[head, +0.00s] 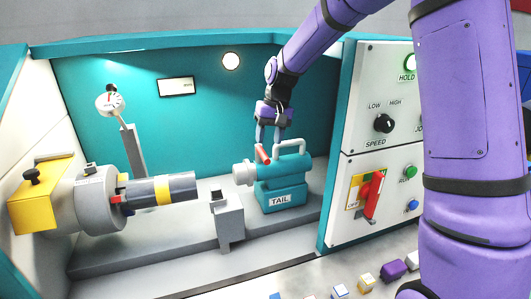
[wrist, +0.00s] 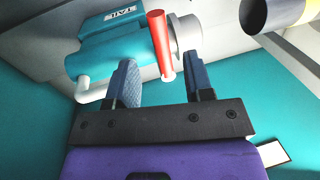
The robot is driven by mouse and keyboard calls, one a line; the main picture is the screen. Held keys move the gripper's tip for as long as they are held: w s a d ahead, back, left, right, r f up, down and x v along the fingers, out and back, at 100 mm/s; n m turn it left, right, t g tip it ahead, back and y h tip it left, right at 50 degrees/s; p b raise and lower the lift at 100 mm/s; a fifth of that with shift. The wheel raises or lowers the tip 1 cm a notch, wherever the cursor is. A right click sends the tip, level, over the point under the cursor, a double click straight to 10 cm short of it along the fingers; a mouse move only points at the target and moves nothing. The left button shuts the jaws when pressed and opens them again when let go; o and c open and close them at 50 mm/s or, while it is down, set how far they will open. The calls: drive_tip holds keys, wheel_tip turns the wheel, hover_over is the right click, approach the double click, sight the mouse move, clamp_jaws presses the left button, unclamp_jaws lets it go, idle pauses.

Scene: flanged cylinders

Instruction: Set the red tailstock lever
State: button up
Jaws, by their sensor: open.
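The red tailstock lever (head: 263,153) stands tilted on top of the teal tailstock (head: 283,192), which carries a TAIL label and a grey handle. My gripper (head: 270,142) is just above the tailstock, pointing down, close to the lever. In the wrist view the red lever (wrist: 160,42) shows between and just beyond the two fingertips. The tailstock (wrist: 105,47) is to the left in the wrist view.
Left of the tailstock are a grey tool post (head: 228,222) and a workpiece (head: 165,190) in the chuck (head: 98,203). A control panel (head: 385,130) with a red switch handle (head: 373,196) rises to the right. Small blocks lie in front. The grey handle (head: 290,145) stands close beside my gripper.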

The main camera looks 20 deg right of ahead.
sight(265, 154)
drive_tip(key=shift+a+f, duration=0.2)
drive_tip(key=shift+f, duration=0.7)
drive_tip(key=shift+a+f, duration=0.15)
drive_tip(key=shift+f, duration=0.7)
drive_tip(key=shift+a+f, duration=0.2)
drive_tip(key=shift+f, duration=0.7)
drive_tip(key=shift+c, duration=0.2)
clamp_jaws()
